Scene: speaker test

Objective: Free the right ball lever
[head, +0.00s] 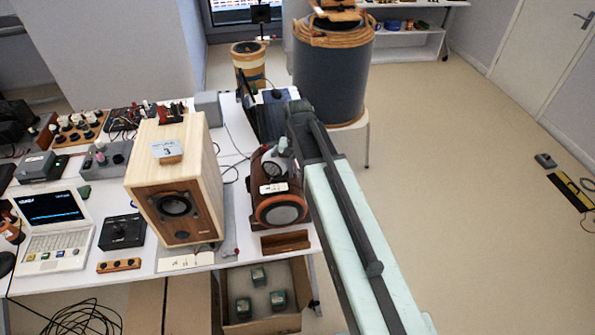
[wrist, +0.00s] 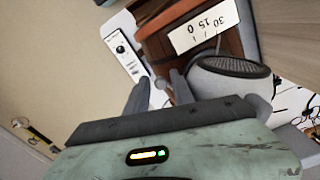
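In the wrist view a small grey ball lever (wrist: 160,83) sits in front of a reddish-brown wooden cabinet (wrist: 160,45). My gripper (wrist: 158,90) has its two grey fingers apart, one on each side of the ball. I cannot tell whether either finger touches it. A white label with numbers (wrist: 205,27) is fixed on the cabinet. In the head view a dark reddish-brown unit with an orange-ringed round speaker (head: 280,209) stands at the table's right end, beside my arm. My fingers and the ball cannot be made out clearly there.
A grey round part with a dark grille (wrist: 232,68) stands close right of my fingers. A white panel with a dial (wrist: 122,48) is at their left. A pale wooden speaker (head: 172,195) stands left on the white table (head: 92,203). The floor (head: 455,160) at right is mostly clear.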

